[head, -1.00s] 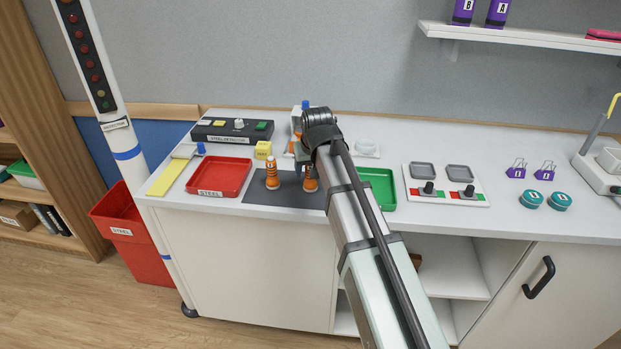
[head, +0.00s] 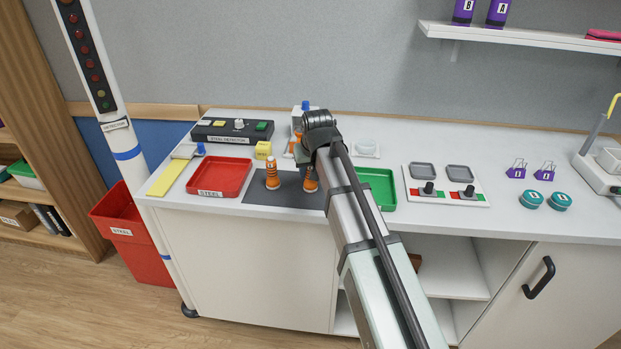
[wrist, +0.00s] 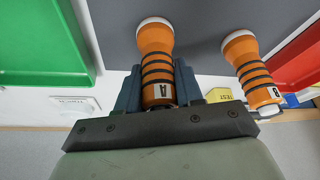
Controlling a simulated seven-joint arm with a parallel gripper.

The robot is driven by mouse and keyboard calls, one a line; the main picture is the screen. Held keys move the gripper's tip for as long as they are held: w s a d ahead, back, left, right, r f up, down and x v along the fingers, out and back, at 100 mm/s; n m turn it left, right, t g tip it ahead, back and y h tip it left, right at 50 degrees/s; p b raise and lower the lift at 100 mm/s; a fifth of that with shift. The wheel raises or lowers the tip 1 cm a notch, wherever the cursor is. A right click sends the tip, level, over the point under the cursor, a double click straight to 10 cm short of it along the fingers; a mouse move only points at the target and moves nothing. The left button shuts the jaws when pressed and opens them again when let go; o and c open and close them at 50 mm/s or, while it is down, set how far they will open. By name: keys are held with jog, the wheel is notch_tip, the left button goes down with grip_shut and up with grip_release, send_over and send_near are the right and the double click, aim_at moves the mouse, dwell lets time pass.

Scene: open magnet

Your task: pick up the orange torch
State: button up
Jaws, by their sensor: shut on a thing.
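Two orange torches with dark bands and pale ends stand on the dark grey mat (head: 257,196). The torch marked A (wrist: 156,45) is between the fingers of my gripper (wrist: 157,82) in the wrist view, and the gripper is shut on it. In the head view torch A (head: 310,182) shows beside my arm, which hides most of the gripper. The torch marked B (wrist: 250,65) stands apart to the right in the wrist view; in the head view torch B (head: 272,174) is left of torch A. I cannot tell whether torch A is clear of the mat.
A red tray marked STEEL (head: 220,177) lies left of the mat, a green tray (head: 379,187) right of it. Behind are the steel detector box (head: 232,131) and a yellow block (head: 263,150). A panel with two knobs (head: 445,185) is further right.

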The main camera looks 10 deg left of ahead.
notch_tip(320, 180, up, 9)
jog(key=shift+r, duration=0.1)
jog(key=shift+w+d+r, duration=0.15)
jog(key=shift+d+r, duration=0.05)
jog(key=w+a+r+n+y, duration=0.1)
jog(key=w+a+r+n, duration=0.2)
jog(key=w, duration=0.7)
jog(key=w+a+r+n+g+y, duration=0.1)
jog(key=w+a+r+n, duration=0.2)
jog(key=w, duration=0.6)
jog(key=shift+w+a+r, duration=0.15)
jog(key=shift+w+a, duration=0.2)
jog(key=shift+a, duration=0.05)
jog(key=shift+g, duration=0.3)
